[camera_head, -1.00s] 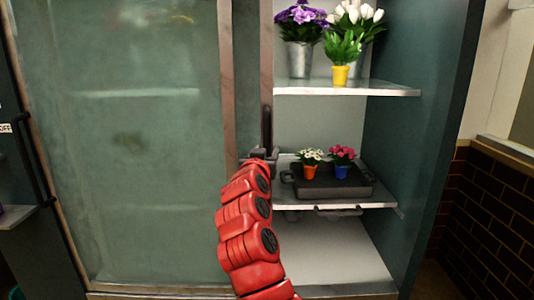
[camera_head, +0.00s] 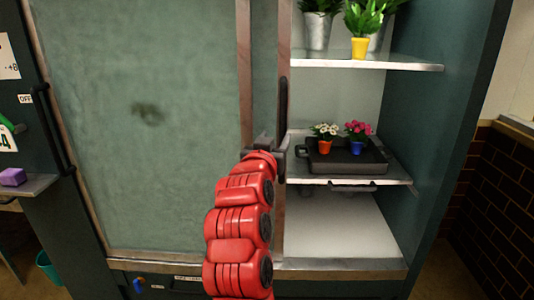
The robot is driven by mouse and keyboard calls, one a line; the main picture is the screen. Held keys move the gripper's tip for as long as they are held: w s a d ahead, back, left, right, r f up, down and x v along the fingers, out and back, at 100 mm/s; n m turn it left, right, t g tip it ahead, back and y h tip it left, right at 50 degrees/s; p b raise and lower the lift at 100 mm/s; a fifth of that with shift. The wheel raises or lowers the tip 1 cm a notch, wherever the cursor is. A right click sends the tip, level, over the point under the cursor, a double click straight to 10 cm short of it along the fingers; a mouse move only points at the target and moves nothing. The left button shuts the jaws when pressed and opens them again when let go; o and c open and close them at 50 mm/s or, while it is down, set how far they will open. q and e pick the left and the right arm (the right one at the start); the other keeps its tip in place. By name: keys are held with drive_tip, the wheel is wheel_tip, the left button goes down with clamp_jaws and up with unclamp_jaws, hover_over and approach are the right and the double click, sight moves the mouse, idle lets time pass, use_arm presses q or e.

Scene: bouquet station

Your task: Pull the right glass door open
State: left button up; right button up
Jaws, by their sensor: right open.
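The right glass door (camera_head: 265,75) shows as a narrow strip beside the larger left glass door (camera_head: 150,130), with its brown frame edge beside the open shelves. A dark vertical handle (camera_head: 284,97) is on that edge. My right gripper (camera_head: 275,146) is open at the lower end of the handle. The red arm behind it hides part of the door, and I cannot tell whether the fingers touch the handle. The opening to the right of the door edge is wide. My left gripper is not in view.
A dark tray (camera_head: 345,158) with two small flowerpots stands on the middle shelf (camera_head: 400,175). The cabinet's green side wall (camera_head: 440,130) bounds the opening at right.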

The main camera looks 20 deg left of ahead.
drive_tip(key=s+d, duration=0.1)
drive_tip(key=s, duration=0.6)
